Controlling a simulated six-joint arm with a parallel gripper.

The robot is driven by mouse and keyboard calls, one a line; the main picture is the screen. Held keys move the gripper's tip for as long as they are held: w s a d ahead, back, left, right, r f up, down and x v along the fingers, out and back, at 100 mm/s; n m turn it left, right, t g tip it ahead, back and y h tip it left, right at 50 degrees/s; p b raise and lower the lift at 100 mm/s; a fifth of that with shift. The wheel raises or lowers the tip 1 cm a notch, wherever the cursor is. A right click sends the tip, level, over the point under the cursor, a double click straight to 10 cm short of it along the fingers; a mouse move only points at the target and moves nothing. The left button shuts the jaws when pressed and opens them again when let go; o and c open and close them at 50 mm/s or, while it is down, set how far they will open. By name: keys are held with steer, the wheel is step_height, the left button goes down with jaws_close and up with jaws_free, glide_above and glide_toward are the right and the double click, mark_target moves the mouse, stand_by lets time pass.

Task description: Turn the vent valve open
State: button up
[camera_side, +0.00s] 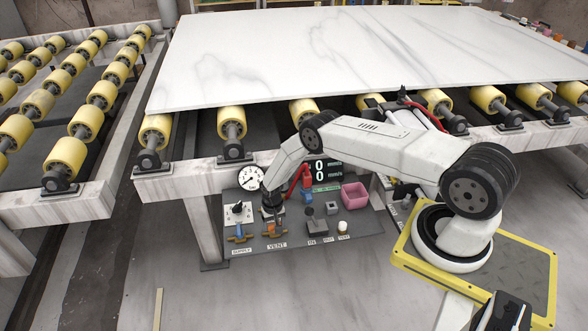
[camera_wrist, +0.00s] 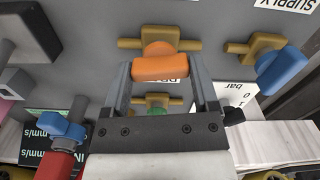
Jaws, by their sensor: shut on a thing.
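The vent valve's orange handle (camera_wrist: 166,68) sits between the two fingers of my gripper (camera_wrist: 160,80) in the wrist view, with the fingers at its two ends. The handle lies roughly in line with its brass pipe (camera_wrist: 130,43) there. In the side view, my gripper (camera_side: 272,214) points down at the control panel, just above the VENT label (camera_side: 277,245). The orange of the valve (camera_side: 270,230) shows there only in part, as the gripper covers much of it.
The blue supply valve (camera_side: 238,238) stands left of the vent valve; it also shows in the wrist view (camera_wrist: 283,72). The white slab (camera_side: 340,55) overhangs behind.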

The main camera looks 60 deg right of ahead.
mark_target(274, 224)
steer(key=shift+m, duration=1)
steer(key=o, duration=1.1)
steer(key=shift+r, duration=0.15)
steer(key=shift+r, duration=3.75)
